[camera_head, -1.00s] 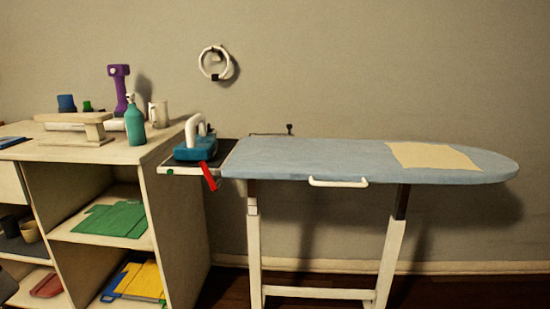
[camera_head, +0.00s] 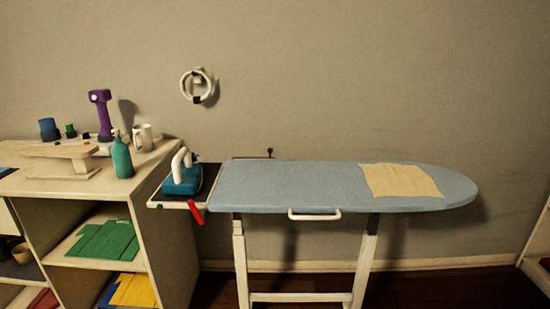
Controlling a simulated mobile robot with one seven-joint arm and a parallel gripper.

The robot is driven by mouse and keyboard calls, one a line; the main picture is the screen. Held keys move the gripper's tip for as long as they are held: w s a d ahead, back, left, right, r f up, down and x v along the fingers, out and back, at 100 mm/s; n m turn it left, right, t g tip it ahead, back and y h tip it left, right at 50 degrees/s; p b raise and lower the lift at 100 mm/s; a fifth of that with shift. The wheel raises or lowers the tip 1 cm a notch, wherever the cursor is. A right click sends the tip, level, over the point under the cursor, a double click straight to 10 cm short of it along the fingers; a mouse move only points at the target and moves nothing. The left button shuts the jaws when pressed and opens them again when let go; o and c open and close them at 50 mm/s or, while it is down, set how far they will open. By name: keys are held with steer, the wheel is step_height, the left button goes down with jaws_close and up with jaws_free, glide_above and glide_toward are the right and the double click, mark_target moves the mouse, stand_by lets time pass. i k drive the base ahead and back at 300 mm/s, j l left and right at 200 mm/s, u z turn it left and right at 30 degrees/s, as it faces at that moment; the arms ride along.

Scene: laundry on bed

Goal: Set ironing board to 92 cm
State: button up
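The ironing board (camera_head: 290,183) has a light blue cover and stands on white telescoping legs (camera_head: 241,262) with dark inner sections showing just under the top. A white handle (camera_head: 314,215) sits on its front edge. A red lever (camera_head: 196,213) hangs at its left end, beside the iron rest. A beige cloth (camera_head: 400,181) lies flat on the right part of the board. A blue iron (camera_head: 182,177) with a white handle stands on the dark rest (camera_head: 209,182) at the left end. No height scale is readable. My gripper is not in view.
A wooden shelf unit (camera_head: 165,235) stands left of the board, with a green bottle (camera_head: 122,158), a mug (camera_head: 142,137), a purple device (camera_head: 101,112) and a small sleeve board (camera_head: 62,152) on top. A white ring (camera_head: 197,86) hangs on the wall. Floor right of the board is clear.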

mark_target(236, 187)
steer(key=i+j+z, duration=0.15)
steer(key=j+z, duration=0.2)
steer(key=i+j+z, duration=0.1)
steer(key=j+z, duration=0.25)
steer(key=j, duration=0.15)
